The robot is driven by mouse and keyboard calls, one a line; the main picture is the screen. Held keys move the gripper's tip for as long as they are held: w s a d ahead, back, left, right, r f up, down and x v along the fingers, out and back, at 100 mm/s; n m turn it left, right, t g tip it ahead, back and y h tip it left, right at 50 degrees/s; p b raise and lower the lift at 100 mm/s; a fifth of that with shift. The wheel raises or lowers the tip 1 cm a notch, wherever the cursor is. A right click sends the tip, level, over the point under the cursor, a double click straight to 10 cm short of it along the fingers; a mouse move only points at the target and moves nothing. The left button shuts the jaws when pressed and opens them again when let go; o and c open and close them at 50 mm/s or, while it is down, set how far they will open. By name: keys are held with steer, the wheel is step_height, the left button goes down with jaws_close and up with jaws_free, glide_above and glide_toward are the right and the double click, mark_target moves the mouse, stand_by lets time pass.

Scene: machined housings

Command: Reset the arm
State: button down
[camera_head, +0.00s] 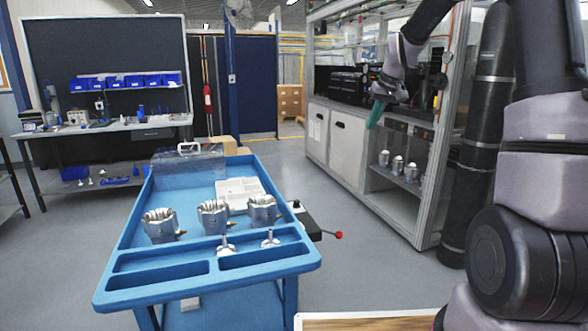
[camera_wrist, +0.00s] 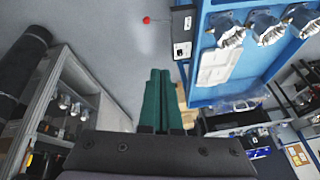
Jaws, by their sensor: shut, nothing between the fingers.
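My gripper (camera_head: 376,113) is at the end of my raised arm, right of centre in the head view, in front of the grey machine cabinet. Its green fingers point down and are closed together with nothing between them. In the wrist view the fingers (camera_wrist: 157,100) lie side by side over the grey floor. The gripper is apart from the cart and the cabinet shelves.
A blue cart (camera_head: 135,255) carries three metal housings (camera_head: 213,217), two smaller metal parts and a pale tray (camera_head: 240,190). A red-knobbed lever (camera_head: 338,234) sticks out on its right. More housings (camera_head: 398,168) stand on the cabinet (camera_head: 345,145) shelf. Floor between is clear.

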steer(key=s+r+m, duration=0.1)
steer(key=s+r, duration=0.2)
steer(key=s, duration=0.3)
steer(key=s+r+m+t, duration=0.1)
steer(key=s+r, duration=0.3)
steer(key=s, duration=0.2)
steer(key=s+r+m, duration=0.1)
steer(key=s+r, duration=0.2)
steer(key=s, duration=0.4)
steer(key=s+f+m+t, duration=0.1)
steer(key=s+m, duration=0.1)
steer(key=s, duration=1.4)
steer(key=shift+t, duration=0.4)
steer(key=shift+w, duration=0.15)
